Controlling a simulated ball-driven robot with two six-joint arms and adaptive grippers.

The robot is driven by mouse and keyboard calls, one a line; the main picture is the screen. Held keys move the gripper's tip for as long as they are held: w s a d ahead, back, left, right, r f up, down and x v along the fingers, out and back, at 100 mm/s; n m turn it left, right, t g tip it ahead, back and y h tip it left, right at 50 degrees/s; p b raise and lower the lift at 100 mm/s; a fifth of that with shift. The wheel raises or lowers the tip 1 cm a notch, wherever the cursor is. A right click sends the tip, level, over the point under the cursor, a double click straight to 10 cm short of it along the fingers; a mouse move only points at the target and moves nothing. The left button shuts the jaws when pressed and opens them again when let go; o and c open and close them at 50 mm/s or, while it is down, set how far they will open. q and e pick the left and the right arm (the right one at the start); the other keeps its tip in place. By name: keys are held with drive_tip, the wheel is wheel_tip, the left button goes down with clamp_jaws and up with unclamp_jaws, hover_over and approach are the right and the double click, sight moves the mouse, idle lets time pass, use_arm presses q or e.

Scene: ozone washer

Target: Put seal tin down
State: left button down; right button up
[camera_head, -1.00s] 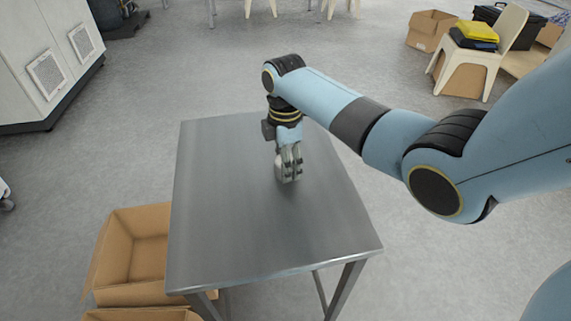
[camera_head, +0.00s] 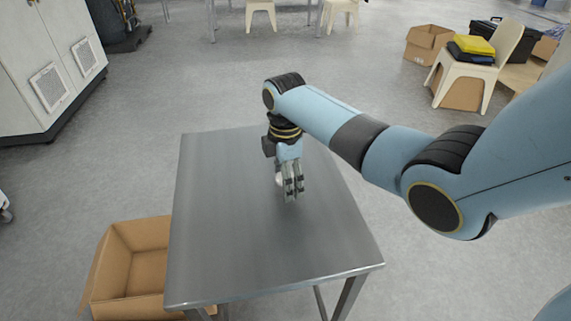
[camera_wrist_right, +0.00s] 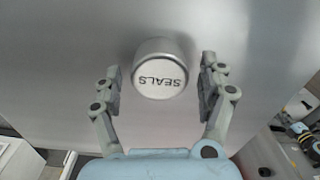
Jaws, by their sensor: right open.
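The seal tin (camera_wrist_right: 157,72) is a small round silver tin with a white top marked SEALS. In the right wrist view it sits on the metal table between the two fingers of my right gripper (camera_wrist_right: 160,88), with a gap on each side. In the head view the tin (camera_head: 279,180) shows only as a pale bit beside the fingers, mostly hidden. My right gripper (camera_head: 291,192) points down at the table (camera_head: 225,235) and is open around the tin. My left gripper is not in view.
The rest of the metal tabletop is bare. An open cardboard box (camera_head: 128,268) stands on the floor at the table's left. A white cabinet (camera_head: 45,65) is at the upper left. A chair (camera_head: 470,75) with a yellow item is at the upper right.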

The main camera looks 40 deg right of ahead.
wheel_tip(320, 180, up, 12)
drive_tip(key=shift+f, duration=0.15)
drive_tip(key=shift+f, duration=0.1)
idle(0.6)
